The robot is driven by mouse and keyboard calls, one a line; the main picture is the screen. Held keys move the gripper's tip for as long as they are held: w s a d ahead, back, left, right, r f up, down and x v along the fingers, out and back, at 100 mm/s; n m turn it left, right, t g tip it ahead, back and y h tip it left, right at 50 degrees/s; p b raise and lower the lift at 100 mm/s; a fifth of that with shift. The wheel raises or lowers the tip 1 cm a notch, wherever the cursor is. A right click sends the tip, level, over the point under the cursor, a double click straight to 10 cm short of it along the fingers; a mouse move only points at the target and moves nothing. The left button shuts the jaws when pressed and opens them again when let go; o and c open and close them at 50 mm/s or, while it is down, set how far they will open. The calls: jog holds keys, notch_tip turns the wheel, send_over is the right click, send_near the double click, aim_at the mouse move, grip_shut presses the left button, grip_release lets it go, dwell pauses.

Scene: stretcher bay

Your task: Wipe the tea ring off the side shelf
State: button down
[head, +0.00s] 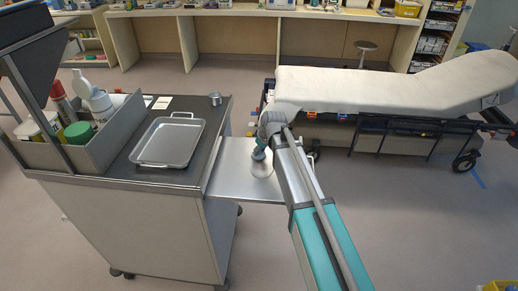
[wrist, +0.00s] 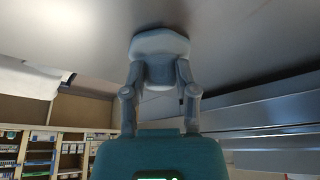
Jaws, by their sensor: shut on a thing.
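The side shelf (head: 232,180) is a bare metal leaf on the right side of the cart. My gripper (head: 260,153) is over its right half, pointing down. In the wrist view my gripper (wrist: 160,86) is shut on a pale blue-grey wiping pad (wrist: 160,44). The pad's far face meets the grey shelf surface (wrist: 80,35) and seems to touch it. A pale patch under my gripper in the head view is too small to make out. I cannot see the tea ring; my arm and the pad hide part of the shelf.
The cart top holds a metal tray (head: 170,142), a small metal cup (head: 215,98) and a grey bin (head: 108,135) with bottles and tubs. A stretcher (head: 390,90) with a white mattress stands behind and right of the shelf.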

aim_at(254, 177)
jog(key=shift+s+r, duration=0.1)
jog(key=shift+s, duration=0.95)
jog(key=shift+s, duration=0.1)
jog(key=shift+s+f, duration=0.2)
jog(key=shift+s, duration=1.3)
jog(key=shift+s, duration=0.15)
jog(key=shift+s+a+r, duration=0.1)
jog(key=shift+s, duration=1.3)
jog(key=shift+s, duration=1.65)
